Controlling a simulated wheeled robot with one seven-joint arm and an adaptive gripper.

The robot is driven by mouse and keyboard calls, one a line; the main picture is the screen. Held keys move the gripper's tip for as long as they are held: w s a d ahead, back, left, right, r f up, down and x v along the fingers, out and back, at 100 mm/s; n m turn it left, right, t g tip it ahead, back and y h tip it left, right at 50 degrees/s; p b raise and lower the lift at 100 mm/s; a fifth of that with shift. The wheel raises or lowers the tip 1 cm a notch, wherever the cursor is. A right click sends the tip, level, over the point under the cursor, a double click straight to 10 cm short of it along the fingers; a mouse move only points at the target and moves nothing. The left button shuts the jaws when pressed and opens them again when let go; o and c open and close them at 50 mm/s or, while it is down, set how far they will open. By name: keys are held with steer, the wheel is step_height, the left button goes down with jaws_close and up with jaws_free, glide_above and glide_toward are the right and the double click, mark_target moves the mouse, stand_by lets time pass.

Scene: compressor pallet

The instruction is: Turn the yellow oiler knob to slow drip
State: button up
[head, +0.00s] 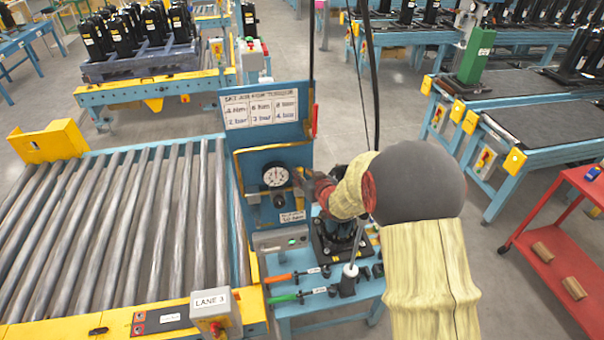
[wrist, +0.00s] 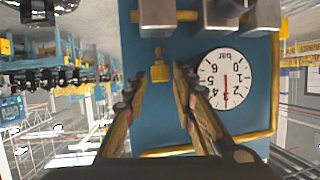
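The yellow knob (wrist: 160,71) is small and stands out from the blue panel (wrist: 150,115) in the wrist view, which is upside down. My gripper (wrist: 160,76) is open, with one finger on each side of the knob. Gaps show between the fingers and the knob; I cannot tell how deep the fingertips reach past it. In the head view my gripper (head: 303,178) is at the panel just right of the round white gauge (head: 276,176), and hides the knob. The gauge (wrist: 224,78) is right of the fingers in the wrist view.
Grey metal blocks (wrist: 228,15) sit close to the knob. A settings sign (head: 260,108) tops the panel. A bench (head: 345,300) with a black device and orange- and green-handled tools stands below. A roller conveyor (head: 120,230) lies left. A red cart (head: 560,250) stands right.

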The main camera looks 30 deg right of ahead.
steer(key=shift+w+f, duration=0.25)
steer(key=shift+w, duration=0.4)
steer(key=c, duration=0.3)
steer(key=c, duration=0.4)
jaws_close()
